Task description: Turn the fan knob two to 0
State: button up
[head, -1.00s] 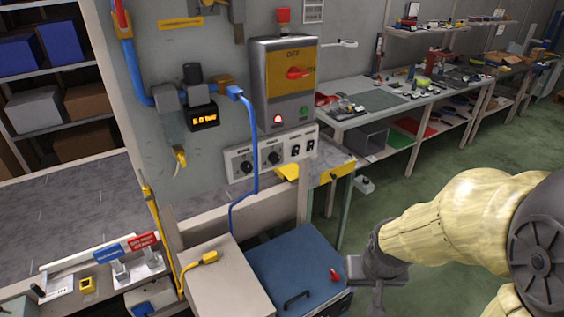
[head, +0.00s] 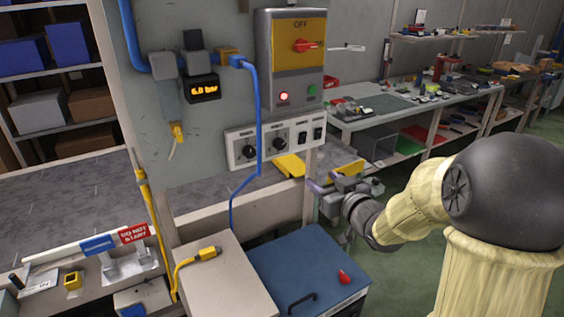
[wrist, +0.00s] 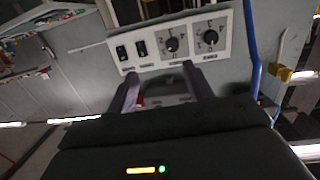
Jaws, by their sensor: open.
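A pale control panel (head: 275,140) on the grey wall has two black knobs, a left knob (head: 249,151) and a right knob (head: 278,144). Their labels are too small to read, so I cannot tell which is fan knob two. In the wrist view the panel appears upside down, with the knob nearer the switches (wrist: 172,44) and the outer knob (wrist: 211,38). My gripper (head: 316,192) is open and empty, below and right of the panel in the head view. Its two fingers (wrist: 162,86) point towards the panel, apart from both knobs.
Two black rocker switches (head: 310,136) sit right of the knobs. A blue hose (head: 255,110) hangs in front of the panel between the knobs. A breaker box (head: 291,75) is above. A blue-topped cabinet (head: 306,268) stands below; a workbench (head: 345,122) is behind right.

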aim_at(281, 146)
jog(key=shift+s+a+r+n+y, duration=0.1)
jog(key=shift+a+r+n+y, duration=0.3)
jog(key=shift+a+y, duration=0.4)
jog(key=shift+d, duration=0.1)
jog(key=x, duration=0.5)
jog(key=p+x, duration=0.1)
jog(key=x, duration=0.5)
jog(key=p+x, duration=0.1)
jog(key=x, duration=0.5)
jog(key=shift+w+r, duration=0.25)
jog(key=shift+r, duration=0.05)
jog(key=c, duration=1)
